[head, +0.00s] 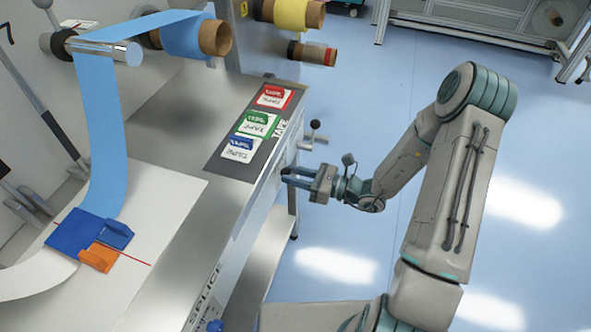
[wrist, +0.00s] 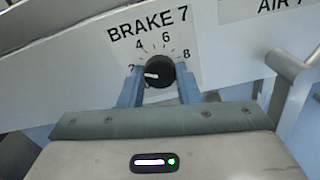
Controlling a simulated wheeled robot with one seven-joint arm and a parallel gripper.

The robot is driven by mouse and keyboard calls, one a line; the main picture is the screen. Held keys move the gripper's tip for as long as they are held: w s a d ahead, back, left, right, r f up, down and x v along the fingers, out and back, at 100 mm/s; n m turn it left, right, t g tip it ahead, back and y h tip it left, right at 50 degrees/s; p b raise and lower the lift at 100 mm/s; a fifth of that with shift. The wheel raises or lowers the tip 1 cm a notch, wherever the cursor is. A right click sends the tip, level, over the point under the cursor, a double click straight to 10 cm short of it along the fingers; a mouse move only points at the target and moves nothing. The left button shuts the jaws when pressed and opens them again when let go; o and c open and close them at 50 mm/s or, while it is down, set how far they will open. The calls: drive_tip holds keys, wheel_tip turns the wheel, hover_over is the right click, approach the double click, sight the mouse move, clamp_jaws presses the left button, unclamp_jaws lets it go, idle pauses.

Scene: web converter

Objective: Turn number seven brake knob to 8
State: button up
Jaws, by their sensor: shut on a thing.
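The black brake knob (wrist: 158,72) is in the middle of the wrist view, below the printed label "BRAKE 7" (wrist: 148,22). Its scale shows 2 at left, 4 and 6 above, and 8 at right. The knob's white mark points left, near the 2. My gripper (wrist: 160,83) is shut on the knob, with one blue-grey finger on each side. In the head view my gripper (head: 286,176) is at the right side face of the machine table; the knob is hidden there.
A lever handle (head: 314,138) sticks out beside my gripper, and a metal bar (wrist: 287,75) shows at right in the wrist view. Tape cards (head: 258,123) lie on the machine table (head: 170,130). The blue floor right of the machine is open around my arm.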

drive_tip(key=m+p, duration=0.1)
drive_tip(key=m, duration=0.1)
drive_tip(key=m+p, duration=0.1)
drive_tip(key=p, duration=0.1)
drive_tip(key=shift+r+m, duration=0.2)
drive_tip(key=shift+m, duration=0.2)
drive_tip(key=m+p, duration=0.3)
drive_tip(key=shift+m, duration=0.3)
drive_tip(key=m+p, duration=0.2)
drive_tip(key=m, duration=0.1)
drive_tip(key=shift+m, duration=0.3)
drive_tip(key=m+p, duration=0.2)
drive_tip(key=m, duration=0.1)
drive_tip(key=shift+f+m, duration=0.1)
drive_tip(key=shift+m, duration=0.2)
drive_tip(key=m+p, duration=0.1)
drive_tip(key=m, duration=0.2)
drive_tip(key=shift+m, duration=0.3)
drive_tip(key=m+p, duration=0.1)
drive_tip(key=m, duration=0.2)
drive_tip(key=shift+m, duration=0.4)
drive_tip(key=m+p, duration=0.1)
drive_tip(key=m, duration=0.5)
drive_tip(key=shift+f+m, duration=0.1)
drive_tip(key=shift+m, duration=0.3)
